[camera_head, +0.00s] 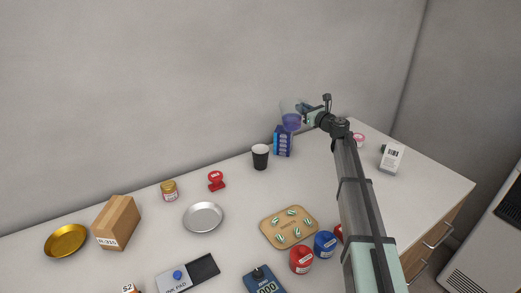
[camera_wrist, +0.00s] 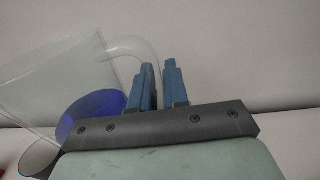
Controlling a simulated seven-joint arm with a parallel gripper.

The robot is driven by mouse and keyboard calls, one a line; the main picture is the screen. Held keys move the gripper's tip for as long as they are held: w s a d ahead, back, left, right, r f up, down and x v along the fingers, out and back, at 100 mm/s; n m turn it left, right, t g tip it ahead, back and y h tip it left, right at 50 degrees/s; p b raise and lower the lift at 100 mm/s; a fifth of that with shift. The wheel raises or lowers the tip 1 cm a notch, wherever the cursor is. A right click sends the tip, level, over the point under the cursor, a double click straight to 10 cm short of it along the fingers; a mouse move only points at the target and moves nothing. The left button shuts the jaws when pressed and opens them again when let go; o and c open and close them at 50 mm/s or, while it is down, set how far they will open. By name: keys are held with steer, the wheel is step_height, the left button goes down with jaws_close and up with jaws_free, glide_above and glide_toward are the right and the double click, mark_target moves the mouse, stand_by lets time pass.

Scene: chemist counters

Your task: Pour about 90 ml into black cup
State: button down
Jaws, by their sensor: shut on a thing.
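The black cup (camera_head: 260,158) stands upright on the white counter near the wall; its inside looks pale. What seems to be its rim shows at the lower left of the wrist view (camera_wrist: 38,158). My gripper (camera_head: 308,117) is shut on the handle of a clear jug (camera_head: 287,106) holding blue-violet liquid (camera_head: 291,121). The jug is held above the counter, right of and higher than the cup in the head view. In the wrist view, my blue fingers (camera_wrist: 160,80) are at the handle; the jug (camera_wrist: 50,80) looks tilted. Any liquid in the cup is hidden.
A blue box (camera_head: 283,141) stands right of the cup, below the jug. A white labelled box (camera_head: 392,158) stands right of my arm.

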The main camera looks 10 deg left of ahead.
mark_target(293, 100)
steer(key=s+a+r+n, duration=0.1)
steer(key=n, duration=0.1)
steer(key=s+a+r+n, duration=0.1)
steer(key=r+n, duration=0.1)
steer(key=s+a+r+n, duration=0.1)
steer(key=n, duration=0.1)
steer(key=shift+s+a+r, duration=0.25)
steer(key=shift+s, duration=0.05)
steer(key=shift+s+a+r+n, duration=0.1)
steer(key=shift+s+a+n, duration=0.1)
steer(key=shift+n, duration=0.4)
steer(key=shift+s+a+r+n, duration=0.1)
steer(key=shift+a+n, duration=0.05)
steer(key=shift+n, duration=0.45)
steer(key=shift+s+a+r+n, duration=0.15)
steer(key=shift+s+a+n, duration=0.05)
steer(key=shift+n, duration=0.3)
steer(key=shift+s+a+r+n, duration=0.1)
steer(key=shift+s+a+n, duration=0.3)
steer(key=shift+n, duration=0.4)
steer(key=shift+s+a+r+n, duration=0.1)
steer(key=shift+s+a+n, duration=0.3)
steer(key=shift+n, duration=0.4)
stand_by(1.1)
